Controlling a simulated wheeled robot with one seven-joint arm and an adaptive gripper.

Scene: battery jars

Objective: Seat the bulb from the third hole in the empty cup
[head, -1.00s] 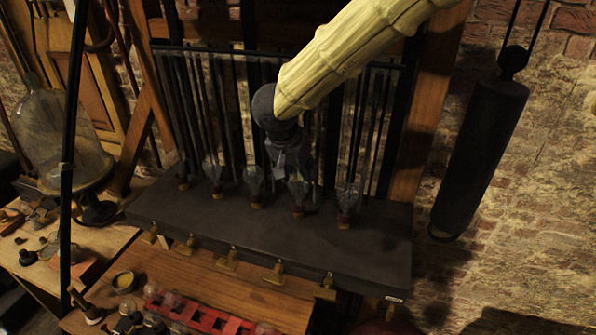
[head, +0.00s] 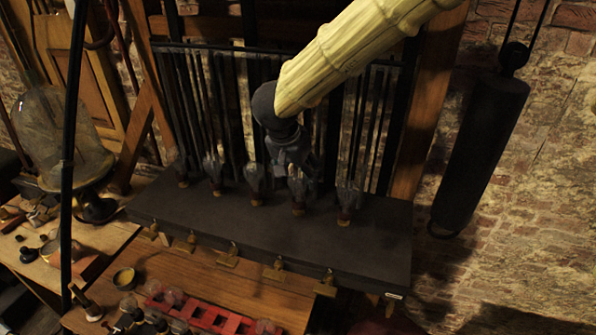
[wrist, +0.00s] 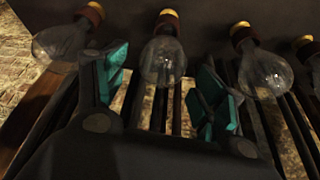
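Several clear bulbs with orange-and-red bases stand in a row on a dark shelf (head: 200,208) in the head view. My gripper (head: 296,160) is over the row, in front of the fourth bulb from the left (head: 298,192), which it partly hides. In the wrist view my gripper (wrist: 162,88) is open, with one teal-padded finger on each side of that bulb (wrist: 162,60). The bulb's glass lies between the fingertips, with gaps to both. The third bulb from the left (head: 255,182) stands beside it. I cannot make out which place is the empty cup.
Neighbouring bulbs (wrist: 62,42) (wrist: 265,72) flank the fingers closely. Thin dark rods (head: 195,105) rise behind the row. A red rack (head: 205,318) is on the wooden bench below. A glass dome (head: 60,130) stands left; a dark cylinder (head: 480,150) hangs right.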

